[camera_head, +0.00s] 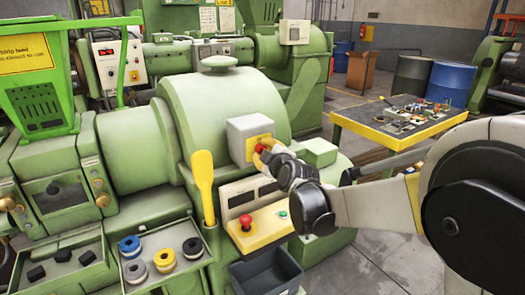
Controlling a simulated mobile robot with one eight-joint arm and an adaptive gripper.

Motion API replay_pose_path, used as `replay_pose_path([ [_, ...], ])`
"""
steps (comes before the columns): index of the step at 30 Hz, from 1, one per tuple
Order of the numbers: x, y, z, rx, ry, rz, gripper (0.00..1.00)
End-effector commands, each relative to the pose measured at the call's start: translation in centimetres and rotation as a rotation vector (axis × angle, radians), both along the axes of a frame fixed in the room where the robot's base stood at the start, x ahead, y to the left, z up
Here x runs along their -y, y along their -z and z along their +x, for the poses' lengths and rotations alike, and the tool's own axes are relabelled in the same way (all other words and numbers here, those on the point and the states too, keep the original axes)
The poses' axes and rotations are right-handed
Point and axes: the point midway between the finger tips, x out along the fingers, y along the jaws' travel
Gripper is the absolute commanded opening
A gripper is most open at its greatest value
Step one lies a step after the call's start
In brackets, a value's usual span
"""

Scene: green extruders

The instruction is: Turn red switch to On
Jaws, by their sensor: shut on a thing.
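A red switch (261,148) sits on a yellow plate on the front of a grey box (246,130), which is mounted on the green extruder (220,98). My gripper (266,154) is at the switch, with its fingers over the lower right part of it. The gripper is shut on the red switch. The fingers and wrist hide part of the switch and plate, so I cannot read its position or any labels.
Below is a panel with a red button (246,220) and a green button (283,214). A yellow paddle (204,184) stands left of it. A dark bin (265,274) is below. A tray of spools (164,252) is at lower left. A yellow-edged table (395,140) stands right.

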Motion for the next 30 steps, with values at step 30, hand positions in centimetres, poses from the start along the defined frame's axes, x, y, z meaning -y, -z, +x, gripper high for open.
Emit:
replay_pose_path([
  [30, 0.32, -0.14, 0.22, -0.480, 0.003, 0.714, 0.00],
])
